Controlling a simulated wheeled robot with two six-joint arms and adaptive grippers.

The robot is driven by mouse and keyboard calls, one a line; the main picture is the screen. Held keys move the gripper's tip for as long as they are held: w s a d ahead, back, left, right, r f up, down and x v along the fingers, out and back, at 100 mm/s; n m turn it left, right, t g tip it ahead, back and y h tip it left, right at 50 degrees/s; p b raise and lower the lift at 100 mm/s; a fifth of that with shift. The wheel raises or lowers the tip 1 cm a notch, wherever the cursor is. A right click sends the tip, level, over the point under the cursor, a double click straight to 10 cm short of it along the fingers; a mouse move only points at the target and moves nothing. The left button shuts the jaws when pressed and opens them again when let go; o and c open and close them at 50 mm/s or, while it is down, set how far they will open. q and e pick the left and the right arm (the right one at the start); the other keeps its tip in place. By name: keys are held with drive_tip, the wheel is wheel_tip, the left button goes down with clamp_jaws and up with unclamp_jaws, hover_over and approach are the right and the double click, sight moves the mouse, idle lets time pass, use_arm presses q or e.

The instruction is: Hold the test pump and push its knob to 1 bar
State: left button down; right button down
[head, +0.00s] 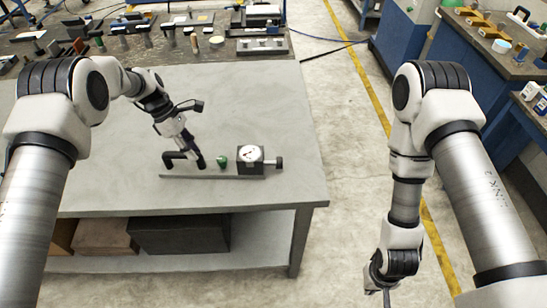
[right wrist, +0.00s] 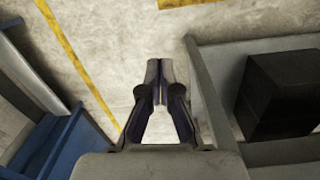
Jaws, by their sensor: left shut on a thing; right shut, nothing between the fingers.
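The test pump lies on the grey table near its front right corner. It has a long flat base (head: 215,176), a black handle at the left end, a green round part (head: 221,162), and a dark block with a white dial gauge (head: 251,154). A short dark knob (head: 279,163) sticks out of the block's right side. The dial reading is too small to tell. My left gripper (head: 190,160) is shut on the black handle (head: 172,156) and partly hides it. My right gripper (right wrist: 158,75) is shut and empty, over the floor right of the table, apart from the pump.
The grey table (head: 265,95) is mostly clear around the pump. Tools and blocks crowd a bench (head: 230,62) behind it. Dark boxes (head: 180,234) sit on the shelf below; one box also shows in the right wrist view (right wrist: 280,95). A blue cabinet (head: 480,90) stands at right.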

sight(273, 163)
drive_tip(key=w+r+m+g+y, duration=0.1)
drive_tip(key=w+r+m+y, duration=0.15)
drive_tip(key=w+m, duration=1.15)
drive_tip(key=w+a+r+m+t+y, duration=0.1)
drive_tip(key=w+a+r+y, duration=0.1)
drive_tip(key=w+r, duration=0.5)
drive_tip(key=w+a+r+m+t+y, duration=0.1)
drive_tip(key=w+a+r+m+y, duration=0.1)
drive_tip(key=w+r, duration=0.6)
drive_tip(key=w+a+y, duration=0.1)
drive_tip(key=w+y, duration=0.1)
drive_tip(key=w, duration=0.2)
drive_tip(key=shift+w+a+r+y, duration=0.15)
drive_tip(key=shift+w+a+y, duration=0.1)
drive_tip(key=shift+y, duration=0.1)
drive_tip(key=x, duration=1)
drive_tip(key=a, duration=0.2)
drive_tip(key=shift+w+a, duration=0.1)
drive_tip(key=shift+a, duration=0.85)
